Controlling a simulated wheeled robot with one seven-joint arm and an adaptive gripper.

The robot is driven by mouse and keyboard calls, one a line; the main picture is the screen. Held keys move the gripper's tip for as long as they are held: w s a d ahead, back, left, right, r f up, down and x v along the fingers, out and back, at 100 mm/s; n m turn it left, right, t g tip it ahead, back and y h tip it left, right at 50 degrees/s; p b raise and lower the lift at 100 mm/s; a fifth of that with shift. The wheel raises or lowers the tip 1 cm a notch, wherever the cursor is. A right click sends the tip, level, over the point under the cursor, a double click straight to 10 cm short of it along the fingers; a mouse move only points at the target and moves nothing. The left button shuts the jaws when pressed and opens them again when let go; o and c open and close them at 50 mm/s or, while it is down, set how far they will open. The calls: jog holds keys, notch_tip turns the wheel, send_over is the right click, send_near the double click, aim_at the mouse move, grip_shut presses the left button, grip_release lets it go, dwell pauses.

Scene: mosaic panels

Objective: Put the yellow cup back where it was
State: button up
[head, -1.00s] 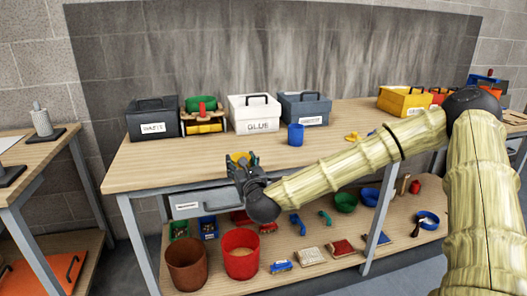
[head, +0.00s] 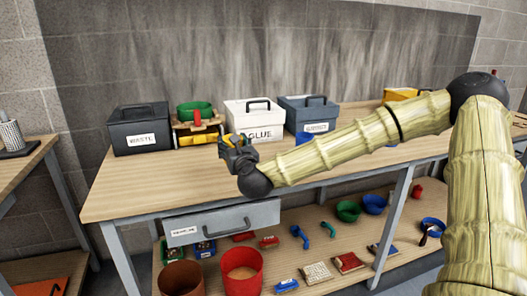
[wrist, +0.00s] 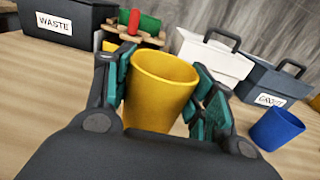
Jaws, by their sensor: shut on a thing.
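The yellow cup (wrist: 160,95) is held upright between the teal fingers of my gripper (wrist: 165,100) in the wrist view. In the head view my gripper (head: 236,150) is over the workbench, in front of the labelled boxes, with a bit of the yellow cup (head: 228,139) showing. The gripper is shut on the cup. I cannot tell how far the cup's bottom is above the bench top (head: 130,190).
The black WASTE box (head: 140,133), a wooden rack (head: 193,128) with green and yellow items, the white GLUE box (head: 252,115) and a grey box (head: 308,113) stand along the back. A blue cup (wrist: 277,129) stands to the right. The bench's left part is clear.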

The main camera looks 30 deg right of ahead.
jog(key=w+d, duration=0.1)
jog(key=d, duration=0.4)
jog(key=w+d+p, duration=0.1)
jog(key=d, duration=0.3)
jog(key=w+d+f, duration=0.1)
jog(key=d, duration=0.4)
jog(key=shift+w+d, duration=0.3)
jog(key=shift+w, duration=0.05)
jog(key=f, duration=0.3)
jog(key=shift+w+d+f+p, duration=0.15)
jog(key=shift+d+f+p, duration=0.15)
jog(key=shift+p, duration=0.1)
jog(key=shift+f, duration=0.2)
jog(key=o, duration=1.1)
jog(key=shift+o, duration=0.2)
jog(key=shift+r, duration=0.15)
jog(key=shift+v, duration=6.05)
